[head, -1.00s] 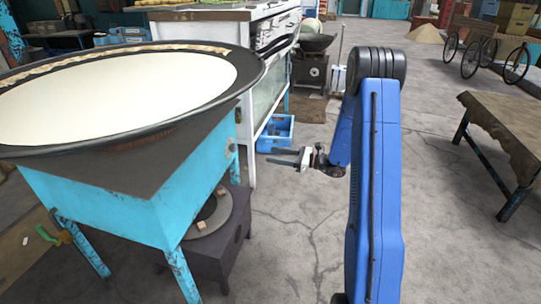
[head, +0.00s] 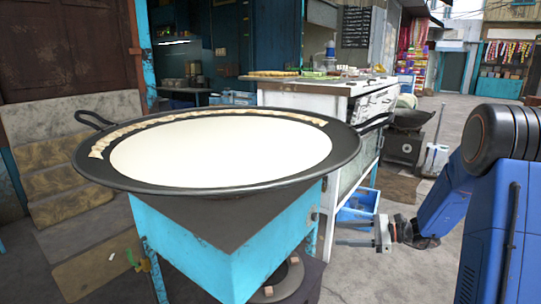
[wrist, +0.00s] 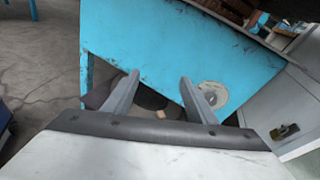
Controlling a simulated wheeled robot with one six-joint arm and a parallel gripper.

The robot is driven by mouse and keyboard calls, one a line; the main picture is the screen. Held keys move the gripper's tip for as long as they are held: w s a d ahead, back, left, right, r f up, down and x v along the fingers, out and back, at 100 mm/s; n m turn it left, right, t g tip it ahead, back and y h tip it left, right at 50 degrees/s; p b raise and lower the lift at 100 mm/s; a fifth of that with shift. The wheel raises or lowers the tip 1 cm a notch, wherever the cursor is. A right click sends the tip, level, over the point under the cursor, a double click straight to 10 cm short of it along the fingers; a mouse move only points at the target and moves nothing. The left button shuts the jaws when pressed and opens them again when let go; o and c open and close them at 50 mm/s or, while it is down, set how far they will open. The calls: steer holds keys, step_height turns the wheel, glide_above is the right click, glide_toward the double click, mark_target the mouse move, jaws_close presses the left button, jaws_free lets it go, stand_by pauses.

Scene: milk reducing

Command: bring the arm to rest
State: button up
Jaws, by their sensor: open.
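My gripper (head: 357,232) is open and empty in the head view, at the end of my blue arm on the right. Its two fingers point left toward the blue stove stand, apart from it. In the wrist view my gripper (wrist: 157,92) shows both fingers spread, with the stand's blue side (wrist: 185,45) beyond them. Nothing is between the fingers.
A wide black pan (head: 345,160) holding white milk (head: 220,150) sits on the blue stand (head: 185,240), left of my gripper. A white counter (head: 330,95) and a blue crate (head: 360,205) stand behind.

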steer(key=s+a+r+n+g+h, duration=0.25)
steer(key=s+n, duration=0.25)
steer(key=s, duration=0.6)
steer(key=s+a+r+n+g+h, duration=0.2)
steer(key=s+a+r+n+h, duration=0.3)
steer(key=s, duration=0.6)
steer(key=s+d+r+n+t+h, duration=0.1)
steer(key=s+d+n+t+h, duration=0.1)
steer(key=s, duration=0.5)
steer(key=s+d+r+n+t+h, duration=0.1)
steer(key=s+d+n+t+h, duration=0.1)
steer(key=s+d+n+h, duration=0.3)
steer(key=s+d+n, duration=0.2)
steer(key=s+d, duration=0.1)
steer(key=shift+s, duration=0.25)
